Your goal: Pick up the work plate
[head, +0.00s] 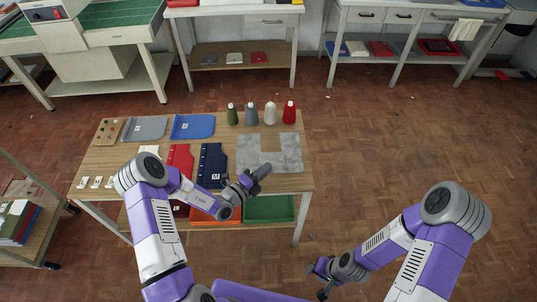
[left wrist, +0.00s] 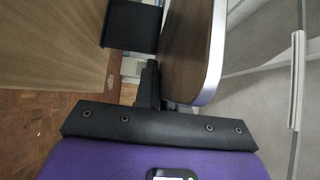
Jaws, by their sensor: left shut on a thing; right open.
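My left gripper (head: 255,176) is shut, over the front left part of a grey marbled sheet with a notch (head: 285,158) on the wooden table. In the left wrist view, a dark brown plate-like piece (left wrist: 190,45) with a rounded corner and a pale rim sits against the black fingers; I take it to be the work plate. Most of it is hidden, and the head view barely shows it at the fingertips. Whether it touches the sheet I cannot tell. My right gripper (head: 320,279) is open and empty above the floor, right of the table.
Several thread cones (head: 270,113) stand behind the sheet. A navy piece (head: 211,163) and a red piece (head: 181,160) lie left of my gripper. Blue (head: 193,126) and grey (head: 145,128) trays lie at the back. A green bin (head: 268,209) is below. Floor on the right is clear.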

